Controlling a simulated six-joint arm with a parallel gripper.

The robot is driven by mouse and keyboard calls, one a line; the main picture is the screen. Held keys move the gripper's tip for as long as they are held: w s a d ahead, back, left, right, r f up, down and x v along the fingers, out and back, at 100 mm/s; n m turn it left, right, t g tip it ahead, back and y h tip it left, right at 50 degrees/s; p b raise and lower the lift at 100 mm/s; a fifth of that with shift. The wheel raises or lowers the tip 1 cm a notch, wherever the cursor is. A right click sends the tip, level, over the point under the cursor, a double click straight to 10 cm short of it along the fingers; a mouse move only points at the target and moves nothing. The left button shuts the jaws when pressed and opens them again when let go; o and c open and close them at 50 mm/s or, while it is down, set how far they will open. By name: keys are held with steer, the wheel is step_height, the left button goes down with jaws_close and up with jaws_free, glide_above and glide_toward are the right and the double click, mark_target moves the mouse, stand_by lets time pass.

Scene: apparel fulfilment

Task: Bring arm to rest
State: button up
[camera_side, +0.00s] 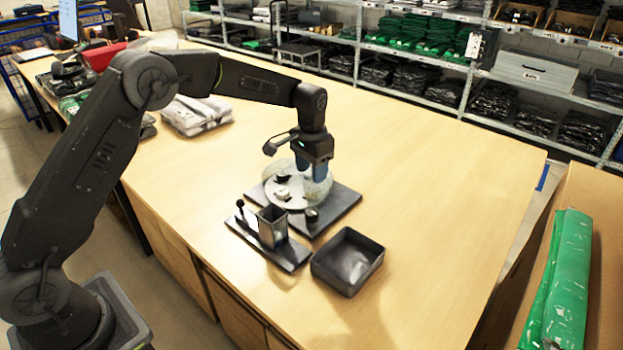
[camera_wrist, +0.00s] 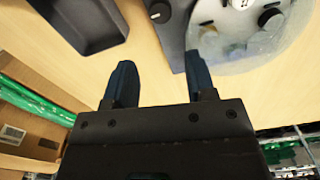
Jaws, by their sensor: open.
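My gripper (camera_side: 312,167) is over the table, close to a round clear dish-like fixture (camera_side: 302,188) on a dark base plate. In the wrist view my gripper (camera_wrist: 160,80) shows two blue-black fingers spread apart with nothing between them. The wrist view also shows the round fixture (camera_wrist: 219,57) beside the right finger, with white and dark knobs on it. I cannot tell from the side view whether the fingers touch the fixture. My dark arm reaches in from the left.
A dark holder with an upright metal box (camera_side: 272,227) stands in front of the fixture. A black open tray (camera_side: 347,261) sits to its right. Folded grey garments (camera_side: 196,115) lie at the table's left. The table's (camera_side: 440,180) right side is clear. Green packages (camera_side: 563,285) lie in a carton.

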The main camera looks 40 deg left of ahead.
steer(key=shift+r, duration=0.15)
steer(key=s+r+t, duration=0.3)
steer(key=s+r, duration=1.1)
steer(key=r, duration=0.1)
steer(key=s+n+t, duration=0.1)
steer(key=s+t, duration=0.1)
steer(key=s, duration=1.8)
steer(key=shift+d+n+t, duration=0.25)
steer(key=shift+n+t, duration=0.05)
steer(key=shift+n, duration=0.1)
